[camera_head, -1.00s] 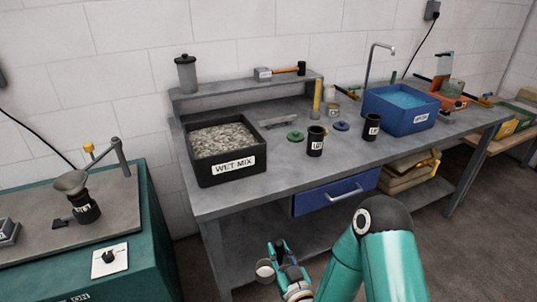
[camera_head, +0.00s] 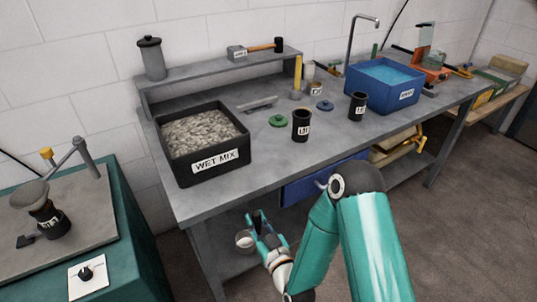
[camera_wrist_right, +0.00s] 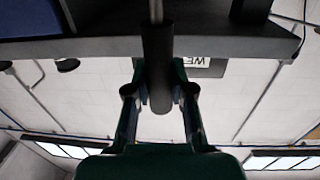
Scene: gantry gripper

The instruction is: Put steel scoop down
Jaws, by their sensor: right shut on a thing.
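The steel scoop (camera_head: 243,241) shows in the head view as a small round pale cup, low in front of the bench's left end. My right gripper (camera_head: 262,230) is shut on the scoop beside the cup, apart from the bench top. In the right wrist view, the scoop's dark handle (camera_wrist_right: 158,70) stands between the fingers of my right gripper (camera_wrist_right: 159,92), with a thin metal shaft at the top. My left gripper is not in view.
The grey bench (camera_head: 245,178) holds a black WET MIX tub (camera_head: 185,172), dark cups (camera_head: 301,125), a green lid (camera_head: 279,121) and a blue water basin (camera_head: 372,97). The bench front between tub and cups is clear. A teal cabinet (camera_head: 140,262) stands at left.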

